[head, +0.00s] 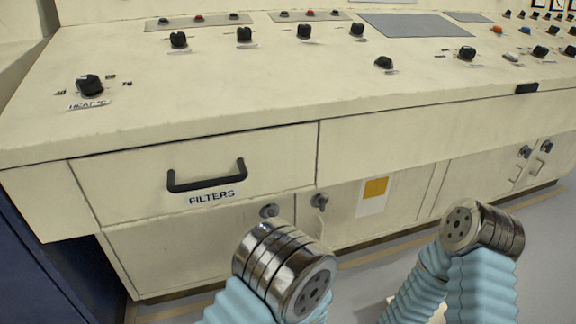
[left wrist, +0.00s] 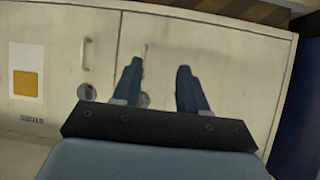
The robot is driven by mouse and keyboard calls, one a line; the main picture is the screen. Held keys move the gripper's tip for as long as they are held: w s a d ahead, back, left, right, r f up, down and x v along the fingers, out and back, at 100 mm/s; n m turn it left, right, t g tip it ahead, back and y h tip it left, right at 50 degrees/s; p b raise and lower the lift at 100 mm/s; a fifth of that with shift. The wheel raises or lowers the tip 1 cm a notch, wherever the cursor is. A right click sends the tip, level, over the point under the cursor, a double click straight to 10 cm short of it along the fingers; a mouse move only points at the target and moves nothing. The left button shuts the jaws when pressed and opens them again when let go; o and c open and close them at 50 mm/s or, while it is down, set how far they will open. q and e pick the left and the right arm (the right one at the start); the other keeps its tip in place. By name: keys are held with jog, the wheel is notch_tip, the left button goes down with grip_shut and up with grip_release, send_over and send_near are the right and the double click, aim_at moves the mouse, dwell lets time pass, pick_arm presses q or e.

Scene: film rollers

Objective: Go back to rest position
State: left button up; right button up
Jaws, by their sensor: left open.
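My left gripper (left wrist: 159,66) shows in the left wrist view. Its two dark fingers stand apart with nothing between them, in front of the cream cabinet doors. In the head view both my arms show as light blue sleeves with shiny metal joints at the bottom, one at the centre and one at the right. Neither gripper's fingers show in the head view. My right gripper is out of sight.
A cream control console (head: 240,85) with several black knobs fills the head view. Below it are a shut FILTERS drawer with a black handle (head: 207,178) and shut cabinet doors with a yellow label (head: 375,188). Grey floor (head: 545,235) is clear at right.

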pick_arm(q)
jog(key=s+a+f+g+h+p, duration=0.2)
jog(key=s+a+g+h+p, duration=0.4)
jog(key=s+a+g, duration=0.4)
jog(key=s+h, duration=0.1)
jog(key=s, duration=0.2)
jog(key=shift+f+m+p, duration=0.35)
jog(key=shift+f+m, duration=0.05)
